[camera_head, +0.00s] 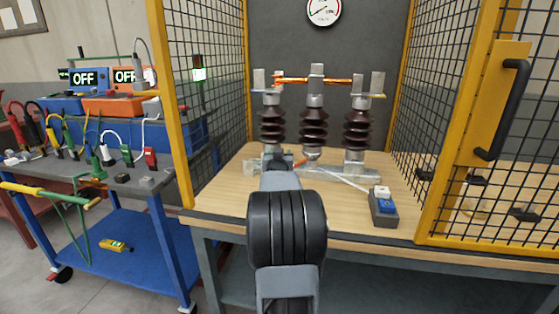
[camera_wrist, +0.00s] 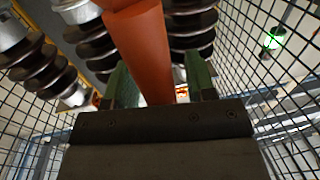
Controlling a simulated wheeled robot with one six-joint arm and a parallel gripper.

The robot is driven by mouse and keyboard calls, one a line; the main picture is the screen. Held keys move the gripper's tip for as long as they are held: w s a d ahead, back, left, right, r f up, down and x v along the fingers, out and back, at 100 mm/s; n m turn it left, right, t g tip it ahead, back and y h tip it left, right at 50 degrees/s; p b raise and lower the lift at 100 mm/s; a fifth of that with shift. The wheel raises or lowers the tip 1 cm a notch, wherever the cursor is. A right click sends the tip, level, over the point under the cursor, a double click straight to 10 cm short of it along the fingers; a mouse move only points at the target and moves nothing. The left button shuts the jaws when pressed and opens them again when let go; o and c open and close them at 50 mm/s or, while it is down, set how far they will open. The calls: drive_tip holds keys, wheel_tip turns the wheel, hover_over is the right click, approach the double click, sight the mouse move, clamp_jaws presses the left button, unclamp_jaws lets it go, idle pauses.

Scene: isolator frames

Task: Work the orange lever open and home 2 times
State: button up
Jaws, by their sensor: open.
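The orange lever (camera_wrist: 140,45) runs from the top middle of the wrist view down between the two green fingers of my gripper (camera_wrist: 157,72). The fingers are apart, one on each side of the lever. I cannot tell whether either touches it. In the head view only a small piece of the orange lever (camera_head: 300,163) shows beyond my arm, which hides most of my gripper. The isolator has three brown ribbed insulators (camera_head: 313,127) on a metal base. A copper bar (camera_head: 313,81) lies level across their tops, from the left post past the middle one.
A yellow-framed mesh cage (camera_head: 172,100) surrounds the wooden bench top (camera_head: 225,190), its door open at right. A grey box with a blue switch (camera_head: 384,208) stands right of my arm. A blue trolley (camera_head: 180,250) with instruments and leads stands outside at left.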

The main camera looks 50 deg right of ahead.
drive_tip(key=p+v, duration=0.1)
drive_tip(key=v, duration=1.2)
drive_tip(key=shift+a, duration=0.3)
drive_tip(key=shift+s, duration=0.15)
